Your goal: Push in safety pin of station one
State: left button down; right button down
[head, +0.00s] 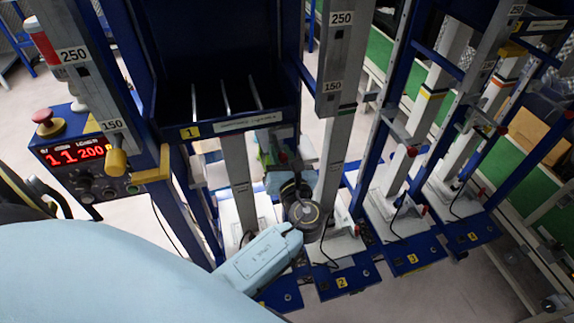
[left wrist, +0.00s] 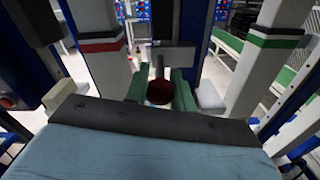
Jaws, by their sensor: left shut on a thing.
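Station one is the blue frame with a yellow "1" label (head: 190,132) and grey posts (head: 239,170). My left gripper (head: 272,150) reaches in between the posts of this station. In the left wrist view its green fingers (left wrist: 160,88) are closed around a dark red round knob (left wrist: 160,93), which looks like the safety pin. A grey metal bracket (left wrist: 173,56) lies just beyond the knob. My right gripper is not in view.
A control box with a red display (head: 78,154) and a red stop button (head: 44,118) stands at the left. Further stations with red-ended pins (head: 412,151) stand close on the right. Upright posts leave little room on both sides of my wrist.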

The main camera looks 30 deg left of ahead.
pick_arm(q)
jog(key=shift+x, duration=0.9)
jog(key=c, duration=1.5)
grip_release()
jog(key=o, duration=0.3)
jog(key=shift+w+a, duration=0.1)
jog(key=b+v, duration=0.1)
jog(key=v, duration=1.2)
jog(key=shift+d, duration=0.25)
